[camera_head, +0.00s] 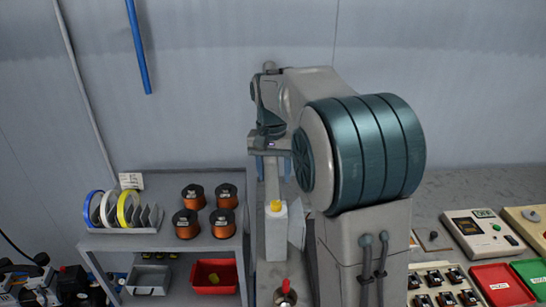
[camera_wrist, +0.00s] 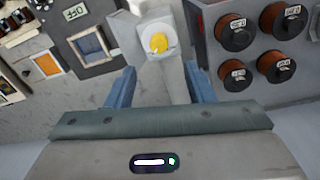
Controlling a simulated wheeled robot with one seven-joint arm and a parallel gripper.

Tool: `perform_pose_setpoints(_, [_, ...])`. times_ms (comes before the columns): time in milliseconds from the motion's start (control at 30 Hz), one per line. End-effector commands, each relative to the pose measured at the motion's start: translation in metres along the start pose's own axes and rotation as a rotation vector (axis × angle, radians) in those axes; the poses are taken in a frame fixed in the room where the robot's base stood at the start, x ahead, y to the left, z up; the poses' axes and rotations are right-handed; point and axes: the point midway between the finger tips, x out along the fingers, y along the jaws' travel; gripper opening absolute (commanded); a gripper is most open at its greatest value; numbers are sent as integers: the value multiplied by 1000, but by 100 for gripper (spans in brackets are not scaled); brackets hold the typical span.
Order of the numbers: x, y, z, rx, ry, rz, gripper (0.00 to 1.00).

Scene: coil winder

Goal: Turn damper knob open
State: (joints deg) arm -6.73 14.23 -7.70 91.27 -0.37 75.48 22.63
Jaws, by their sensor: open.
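A yellow knob (camera_head: 276,206) sits on top of a narrow pale grey box (camera_head: 276,240) beside the shelf. I take it for the damper knob, though I read no label on it. In the wrist view the yellow knob (camera_wrist: 158,43) is a round disc on a white base. My gripper (camera_wrist: 160,72) is open, with its two blue fingers apart and nothing between them. The knob lies beyond the fingertips, about midway between them in the picture. In the head view my gripper (camera_head: 271,168) is above and behind the knob, apart from it.
A grey shelf (camera_head: 165,243) at left holds several copper wire spools (camera_head: 186,223), coloured discs (camera_head: 108,208) and a red bin (camera_head: 214,276). A red-topped item (camera_head: 285,291) stands in front of the grey box. Instruments and trays, including a red tray (camera_head: 503,284), crowd the right bench.

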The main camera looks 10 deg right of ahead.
Motion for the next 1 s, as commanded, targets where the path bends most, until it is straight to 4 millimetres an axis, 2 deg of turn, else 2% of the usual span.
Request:
perform_pose_setpoints(100, [-24, 0, -1, 0, 4, -2, 48])
perform_pose_setpoints(300, [-45, 0, -1, 0, 2, -1, 48])
perform_pose_setpoints(767, [-49, 1, 2, -4, 3, -3, 48])
perform_pose_setpoints(867, [-49, 8, 14, -23, 14, -15, 48])
perform_pose_setpoints(1000, [-44, 23, 47, -82, 47, -45, 48])
